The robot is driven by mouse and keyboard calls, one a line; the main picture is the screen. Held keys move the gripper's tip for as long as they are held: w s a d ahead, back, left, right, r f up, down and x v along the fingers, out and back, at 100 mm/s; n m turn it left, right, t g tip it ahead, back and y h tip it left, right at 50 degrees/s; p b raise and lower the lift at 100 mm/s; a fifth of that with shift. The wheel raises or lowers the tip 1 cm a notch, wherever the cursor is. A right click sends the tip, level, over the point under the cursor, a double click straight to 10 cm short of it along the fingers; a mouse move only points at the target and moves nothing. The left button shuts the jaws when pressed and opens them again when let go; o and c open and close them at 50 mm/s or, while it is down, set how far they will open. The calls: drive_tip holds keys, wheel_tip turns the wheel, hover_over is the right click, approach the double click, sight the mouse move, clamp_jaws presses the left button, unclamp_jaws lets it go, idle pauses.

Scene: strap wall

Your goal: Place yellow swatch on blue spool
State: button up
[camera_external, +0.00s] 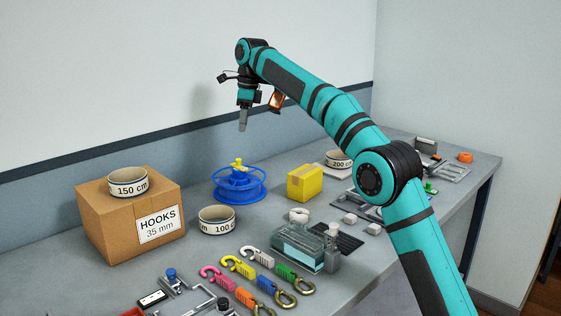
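The blue spool (239,186) stands on the grey bench near the wall, in the middle left of the view. A small yellow piece (238,164) sits on top of the spool at its centre. It may be the yellow swatch, but it is too small to tell whether it is cloth or a part of the spool. My gripper (243,126) is in the air above the spool, pointing down and apart from it. Its fingers show edge-on, so I cannot tell whether they are open or shut. Nothing is seen hanging from them.
A cardboard HOOKS box (110,225) with a 150 cm strap roll (128,182) is at left. A 100 cm roll (217,220) lies in front of the spool and a yellow box (304,183) to its right. Coloured hooks (239,266) and a glass container (297,249) are nearer.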

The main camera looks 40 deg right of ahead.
drive_tip(key=s+a+r+n+t, duration=0.25)
drive_tip(key=s+r+n, duration=0.2)
drive_tip(key=s, duration=0.45)
drive_tip(key=s+a+r+n+t+h, duration=0.1)
drive_tip(key=s+a+r+n+t, duration=0.25)
drive_tip(key=s, duration=0.55)
drive_tip(key=s+a+r+n+t, duration=0.1)
drive_tip(key=s+r+n+t, duration=0.1)
drive_tip(key=s+r+n, duration=0.55)
drive_tip(key=s+a+f+n+t, duration=0.1)
drive_tip(key=s+f+n+t, duration=0.1)
drive_tip(key=s, duration=0.9)
drive_tip(key=s+a+f+n+t, duration=0.1)
drive_tip(key=s+f+n+t, duration=0.2)
drive_tip(key=s, duration=0.8)
drive_tip(key=s+a+f+n+t, duration=0.2)
drive_tip(key=s+f+n, duration=0.4)
drive_tip(key=s, duration=0.5)
wheel_tip(320, 180, down, 2)
drive_tip(key=shift+f+t, duration=0.15)
drive_tip(key=shift+t, duration=0.45)
